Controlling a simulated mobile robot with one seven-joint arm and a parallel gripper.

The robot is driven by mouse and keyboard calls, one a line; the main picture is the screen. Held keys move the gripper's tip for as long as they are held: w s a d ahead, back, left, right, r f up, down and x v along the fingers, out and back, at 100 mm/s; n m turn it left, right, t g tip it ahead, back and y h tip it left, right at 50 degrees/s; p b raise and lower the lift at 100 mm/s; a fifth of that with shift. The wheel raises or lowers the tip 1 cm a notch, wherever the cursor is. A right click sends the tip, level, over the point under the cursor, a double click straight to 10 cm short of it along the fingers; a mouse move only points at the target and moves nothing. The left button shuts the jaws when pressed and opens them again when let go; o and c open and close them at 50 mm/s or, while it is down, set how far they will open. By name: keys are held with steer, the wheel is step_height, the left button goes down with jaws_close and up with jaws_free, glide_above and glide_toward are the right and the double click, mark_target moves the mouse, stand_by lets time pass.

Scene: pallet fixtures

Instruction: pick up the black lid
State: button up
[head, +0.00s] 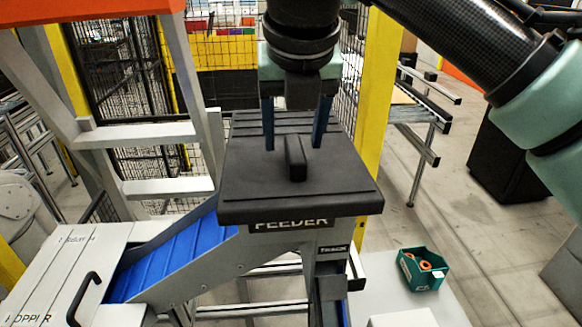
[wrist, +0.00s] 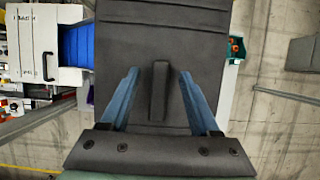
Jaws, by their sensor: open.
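The black lid (head: 340,186) lies flat on top of the feeder, above the "FEEDER" label. A short upright handle (head: 295,158) stands on its middle. My gripper (head: 293,146) is above the lid, pointing down and open, with one blue finger on each side of the handle and a gap on both sides. In the wrist view the lid (wrist: 200,45) fills the middle, and the handle (wrist: 160,90) stands between the open fingers. I cannot tell whether the fingertips touch the lid.
A blue ribbed chute (head: 170,258) runs down left to a white hopper (head: 60,265). A yellow post (head: 377,90) and mesh fence stand behind. A green bin (head: 424,269) with orange rings sits on a pale surface at lower right. A white ladder-like frame (head: 150,135) stands left.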

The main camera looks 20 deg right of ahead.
steer(key=shift+w+f, duration=0.1)
steer(key=shift+f, duration=0.05)
jaws_close()
stand_by(1.4)
